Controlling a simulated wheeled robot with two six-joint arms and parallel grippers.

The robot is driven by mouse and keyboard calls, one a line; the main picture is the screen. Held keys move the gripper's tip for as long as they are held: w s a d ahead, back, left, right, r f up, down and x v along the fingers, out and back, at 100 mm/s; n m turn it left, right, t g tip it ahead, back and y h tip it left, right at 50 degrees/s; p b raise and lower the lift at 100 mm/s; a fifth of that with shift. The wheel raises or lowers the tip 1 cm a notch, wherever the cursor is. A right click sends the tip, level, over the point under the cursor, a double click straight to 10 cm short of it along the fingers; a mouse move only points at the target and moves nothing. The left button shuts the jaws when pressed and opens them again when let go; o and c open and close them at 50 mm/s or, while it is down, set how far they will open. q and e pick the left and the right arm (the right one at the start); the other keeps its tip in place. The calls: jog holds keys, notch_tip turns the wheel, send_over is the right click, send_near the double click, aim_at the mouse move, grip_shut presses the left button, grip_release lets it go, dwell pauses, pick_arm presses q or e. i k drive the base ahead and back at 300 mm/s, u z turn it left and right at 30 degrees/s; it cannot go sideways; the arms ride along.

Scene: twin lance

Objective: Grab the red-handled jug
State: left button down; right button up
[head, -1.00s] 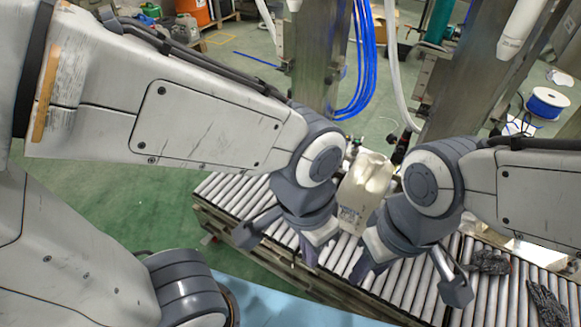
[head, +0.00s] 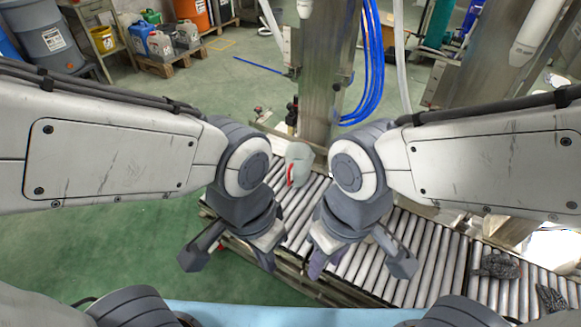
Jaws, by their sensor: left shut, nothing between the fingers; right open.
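A grey jug (head: 300,160) with a red handle stands upright on the roller conveyor, beyond and between my two wrists. Its right edge is close to my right wrist in the picture. My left gripper (head: 268,260) is shut and empty, in front of the jug and to its left, pointing down over the conveyor's near edge. My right gripper (head: 322,262) is open and empty, in front of the jug and slightly to its right. Neither gripper touches the jug.
The roller conveyor (head: 420,262) runs from behind my grippers to the lower right. Dark gloves (head: 497,265) lie on its right part. A metal post (head: 325,80) with blue hoses (head: 372,75) rises behind the jug. Green floor (head: 110,245) is free at left.

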aim_at(300, 157)
jog(key=u, duration=0.75)
jog(key=k, duration=1)
jog(key=u, duration=1.1)
jog(key=i, duration=1.7)
jog(key=z, duration=1.45)
jog(key=i, duration=1.15)
jog(key=z, duration=0.8)
